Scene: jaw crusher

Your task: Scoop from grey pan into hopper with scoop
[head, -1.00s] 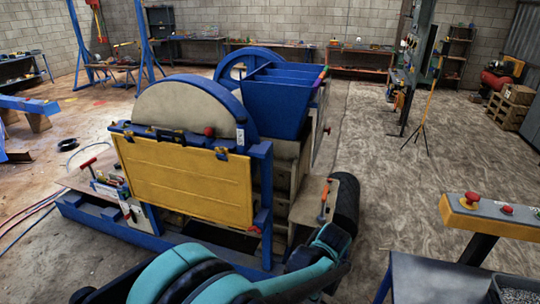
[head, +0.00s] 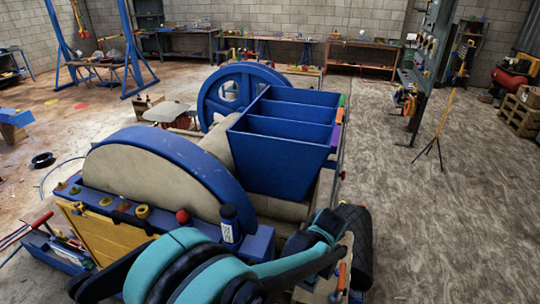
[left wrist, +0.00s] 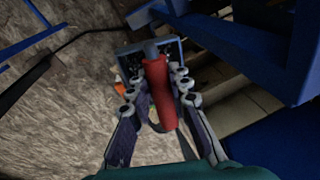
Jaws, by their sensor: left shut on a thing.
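The blue hopper (head: 285,140), split by dividers into open compartments, stands on top of the crusher in the head view. In the left wrist view my left gripper (left wrist: 158,82) is shut on the red handle of the scoop (left wrist: 159,100). The scoop's dark, boxy head lies beyond the fingers; dark bits seem to show in it, but I cannot tell how much it holds. In the head view my left arm reaches across the front to the crusher's right side, below the hopper; its fingers and the scoop are not clear there. The grey pan and right gripper are out of view.
The crusher's blue guard (head: 205,160) is left of the hopper. A black bottle (head: 230,222) and a red knob (head: 182,216) stand close to my arm. Open floor (head: 430,215) lies to the right, with a yellow tripod (head: 443,120) farther back.

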